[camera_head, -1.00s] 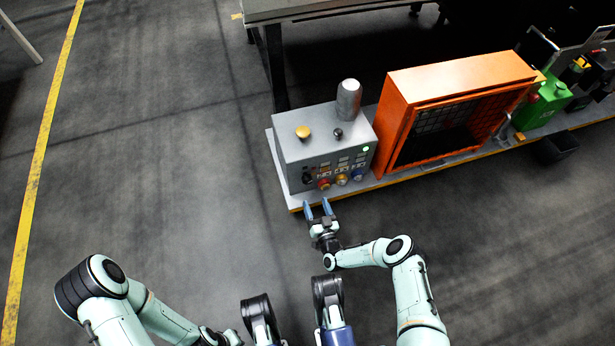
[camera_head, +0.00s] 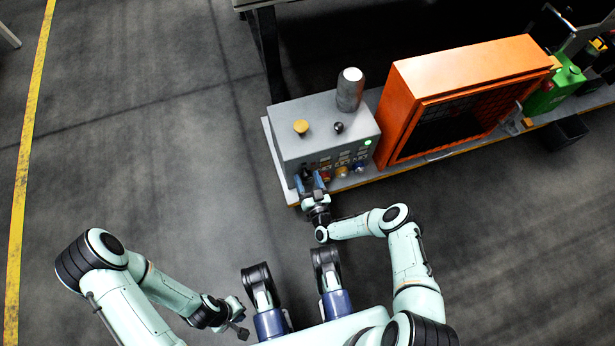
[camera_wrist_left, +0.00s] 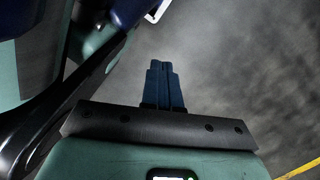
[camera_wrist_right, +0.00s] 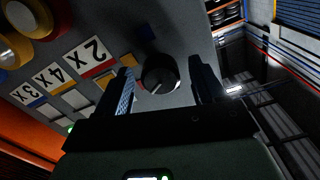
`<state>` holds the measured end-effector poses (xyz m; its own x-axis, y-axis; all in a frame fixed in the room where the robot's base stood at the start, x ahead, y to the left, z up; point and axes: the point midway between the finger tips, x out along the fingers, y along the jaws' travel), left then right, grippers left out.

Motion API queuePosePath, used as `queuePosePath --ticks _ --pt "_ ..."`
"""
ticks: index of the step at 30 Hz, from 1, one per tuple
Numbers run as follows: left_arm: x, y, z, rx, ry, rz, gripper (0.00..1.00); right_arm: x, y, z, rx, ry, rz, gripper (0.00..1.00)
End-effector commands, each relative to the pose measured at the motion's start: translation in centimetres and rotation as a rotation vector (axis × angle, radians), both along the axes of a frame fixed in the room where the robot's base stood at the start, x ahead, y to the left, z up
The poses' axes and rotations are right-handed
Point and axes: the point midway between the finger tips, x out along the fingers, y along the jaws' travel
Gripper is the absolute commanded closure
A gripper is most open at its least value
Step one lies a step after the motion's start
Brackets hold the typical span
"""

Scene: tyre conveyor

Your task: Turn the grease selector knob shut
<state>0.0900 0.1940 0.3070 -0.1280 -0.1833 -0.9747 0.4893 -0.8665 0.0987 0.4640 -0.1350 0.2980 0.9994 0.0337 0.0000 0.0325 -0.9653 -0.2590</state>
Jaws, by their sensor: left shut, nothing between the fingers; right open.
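The grease selector knob (camera_wrist_right: 160,74) is a round black knob with a pale pointer line on the grey front panel of the control box. In the right wrist view it sits between the fingertips of my open right gripper (camera_wrist_right: 158,84); I cannot tell whether they touch it. In the head view my right gripper (camera_head: 312,182) is at the left part of the panel of the control box (camera_head: 318,118), and the knob is partly hidden there. My left gripper (camera_head: 242,325) is low over the floor, away from the box. Its fingers (camera_wrist_left: 165,84) are together and empty.
Label plates such as 2X (camera_wrist_right: 92,55) and coloured buttons, one red and yellow (camera_wrist_right: 30,15), lie beside the knob. An orange open-fronted cabinet (camera_head: 455,75) stands right of the box, with a green container (camera_head: 553,90) beyond. Floor at left is clear.

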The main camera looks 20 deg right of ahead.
Motion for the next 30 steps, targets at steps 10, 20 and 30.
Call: queuePosePath --ticks 10,20,30 --pt "0.0 0.0 0.0 0.000 0.000 0.000 1.00 0.0 0.0 0.0 0.000 0.000 0.000 0.88" --pt "0.6 -0.1 0.3 0.001 -0.020 -0.002 1.00 0.0 0.1 0.1 -0.051 -0.002 0.002 0.87" --pt "3.3 -0.4 1.7 0.007 -0.111 -0.012 1.00 0.1 0.1 0.2 -0.292 -0.012 0.005 0.87"
